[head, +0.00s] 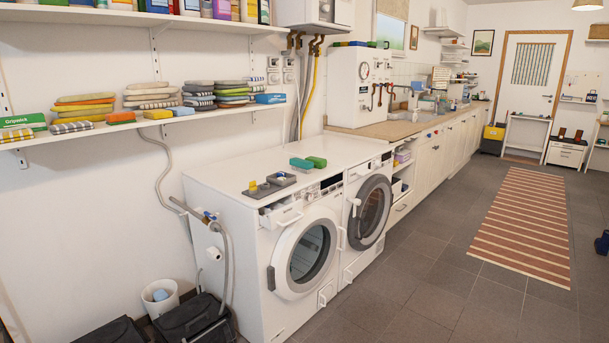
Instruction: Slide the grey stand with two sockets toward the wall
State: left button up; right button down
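A small grey stand (281,179) lies on the white top of the left washing machine (225,178), near its front edge. A small yellow piece (252,184) stands up at its left part. The sockets are too small to make out clearly. A gap of bare white top lies between the stand and the wall (215,135) behind. Neither of my grippers is in view, and nothing touches the stand.
Green sponges (308,163) lie on the machine top to the right of the stand. A wall shelf (150,122) with folded cloths runs above. A pipe with a valve (205,216) is at the machine's left side. The tiled floor (420,295) in front is clear.

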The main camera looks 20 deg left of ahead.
aim_at(272, 185)
jog(key=i+u, duration=0.3)
jog(key=i, duration=0.2)
jog(key=i+l+u, duration=0.25)
jog(key=i, duration=0.2)
jog(key=i+l+u, duration=0.3)
jog(key=i, duration=0.15)
